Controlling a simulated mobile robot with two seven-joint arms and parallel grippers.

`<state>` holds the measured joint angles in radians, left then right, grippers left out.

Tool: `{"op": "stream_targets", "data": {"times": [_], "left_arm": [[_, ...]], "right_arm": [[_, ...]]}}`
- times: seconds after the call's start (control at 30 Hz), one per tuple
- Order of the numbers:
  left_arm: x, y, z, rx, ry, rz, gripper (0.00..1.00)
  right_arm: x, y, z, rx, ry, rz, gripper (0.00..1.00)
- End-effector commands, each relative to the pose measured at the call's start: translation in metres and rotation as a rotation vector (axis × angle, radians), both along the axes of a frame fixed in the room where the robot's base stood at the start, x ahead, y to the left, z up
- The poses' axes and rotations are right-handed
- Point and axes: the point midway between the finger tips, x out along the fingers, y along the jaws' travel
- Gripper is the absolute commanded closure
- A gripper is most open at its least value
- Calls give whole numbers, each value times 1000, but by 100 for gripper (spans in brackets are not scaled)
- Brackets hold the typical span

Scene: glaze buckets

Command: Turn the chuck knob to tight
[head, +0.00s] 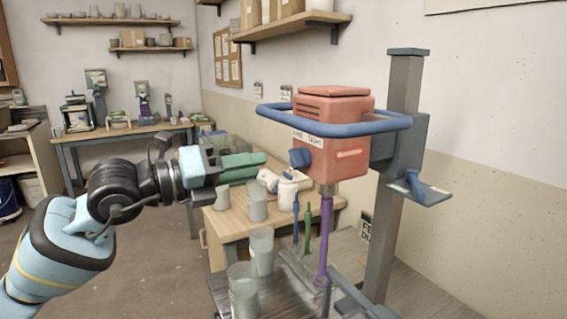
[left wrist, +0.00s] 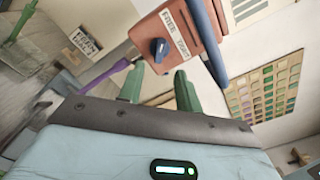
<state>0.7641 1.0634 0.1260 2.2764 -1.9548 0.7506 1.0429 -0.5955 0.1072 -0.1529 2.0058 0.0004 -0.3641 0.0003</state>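The chuck knob (head: 300,158) is a small dark blue knob on the front of the orange-red mixer head (head: 345,115). A white label above it carries two words. The knob also shows in the left wrist view (left wrist: 159,49), with the white label marks beside it. I cannot tell surely which mark it points to. My left gripper (head: 264,159) is to the left of the knob, apart from it, with green fingers pointing at it. In the left wrist view its fingers (left wrist: 158,88) are spread with nothing between them. My right gripper is out of view.
A blue bar (head: 270,119) loops around the mixer head, just above the knob. A purple shaft (head: 325,240) hangs below the head. A grey post (head: 392,190) stands behind it. Grey buckets (head: 243,288) stand below my left gripper, and a wooden table (head: 232,225) lies behind.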

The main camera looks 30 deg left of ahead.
Motion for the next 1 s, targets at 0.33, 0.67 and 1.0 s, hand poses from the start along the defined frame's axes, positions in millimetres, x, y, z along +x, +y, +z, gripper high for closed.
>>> {"op": "stream_targets", "data": {"times": [0.33,0.67,1.0], "left_arm": [[9,-5,3,-4,-3,-1,65],[42,-26,4,-5,-4,-4,65],[66,-39,1,-2,0,-3,65]], "right_arm": [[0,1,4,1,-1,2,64],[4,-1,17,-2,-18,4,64],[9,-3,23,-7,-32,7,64]]}}
